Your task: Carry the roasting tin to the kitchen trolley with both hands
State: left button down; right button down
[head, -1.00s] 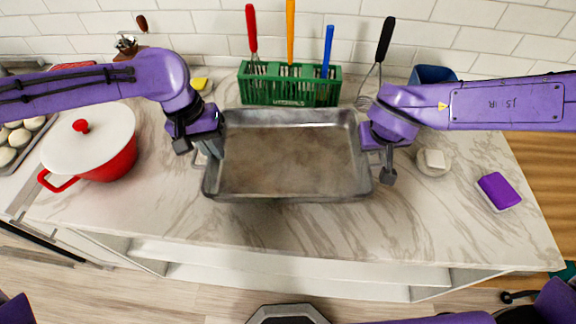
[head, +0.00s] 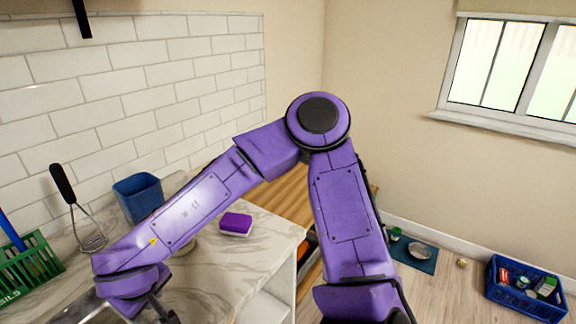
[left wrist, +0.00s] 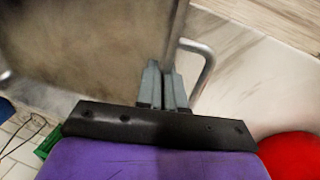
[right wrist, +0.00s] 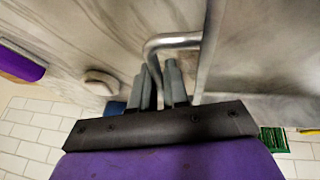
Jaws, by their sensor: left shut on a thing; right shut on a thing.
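The grey metal roasting tin shows only a corner at the bottom left of the head view (head: 97,314). In the left wrist view its flat inside (left wrist: 85,45) and a wire handle fill the upper part. My left gripper (left wrist: 165,75) is shut on the tin's edge beside that handle; it is outside the head view. My right gripper (right wrist: 160,78) is shut at the tin's opposite handle (right wrist: 172,42). A wooden top (head: 288,192), possibly the kitchen trolley, lies beyond the marble counter, partly hidden by my right arm.
On the counter (head: 215,268) are a purple block (head: 236,224), a blue container (head: 138,196), a whisk (head: 88,235) and a green rack (head: 28,272). A red pot (left wrist: 292,158) is close to my left gripper. A blue crate (head: 525,288) and a blue mat (head: 418,262) lie on the floor.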

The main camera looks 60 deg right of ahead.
aim_at(279, 180)
jog(key=k, duration=0.15)
jog(key=z, duration=3)
jog(key=i, duration=2.9)
jog(key=u, duration=2.85)
jog(key=i, duration=0.5)
jog(key=z, duration=0.05)
